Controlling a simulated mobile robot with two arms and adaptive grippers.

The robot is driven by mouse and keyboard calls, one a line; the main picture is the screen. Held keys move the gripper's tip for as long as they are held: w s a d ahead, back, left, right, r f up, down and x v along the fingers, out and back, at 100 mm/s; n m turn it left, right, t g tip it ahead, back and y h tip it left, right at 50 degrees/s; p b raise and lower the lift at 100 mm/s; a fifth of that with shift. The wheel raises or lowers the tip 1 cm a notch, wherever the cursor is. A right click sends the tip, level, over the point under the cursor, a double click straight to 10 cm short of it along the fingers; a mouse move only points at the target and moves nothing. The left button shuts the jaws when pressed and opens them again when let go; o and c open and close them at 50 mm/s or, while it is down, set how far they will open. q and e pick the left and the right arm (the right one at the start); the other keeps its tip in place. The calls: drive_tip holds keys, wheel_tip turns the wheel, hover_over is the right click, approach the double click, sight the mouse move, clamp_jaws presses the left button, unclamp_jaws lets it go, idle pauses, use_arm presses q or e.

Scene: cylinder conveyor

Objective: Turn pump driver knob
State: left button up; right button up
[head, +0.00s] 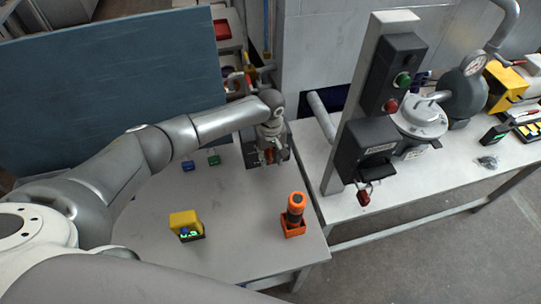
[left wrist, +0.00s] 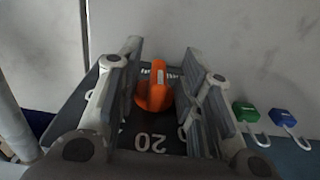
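The orange pump driver knob (left wrist: 155,88) shows in the left wrist view on a dark dial face (left wrist: 150,142) marked with a white "20". My left gripper (left wrist: 163,75) is open, with a finger on each side of the knob. A gap shows between the knob and the right finger; I cannot tell whether the left finger touches it. In the head view my left gripper (head: 268,150) is at the back of the near table, and mostly hides the dark pump driver (head: 250,154). My right gripper is not in view.
A green padlock (head: 214,160) and a blue padlock (head: 188,165) are beside the pump driver. A yellow device (head: 185,222) and an orange-and-black tool in a holder (head: 294,212) stand on the table (head: 235,270). A switch post (head: 345,110) rises at right.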

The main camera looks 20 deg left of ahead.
sight(270, 154)
use_arm(q)
wheel_tip(270, 154, up, 12)
idle(0.6)
idle(0.4)
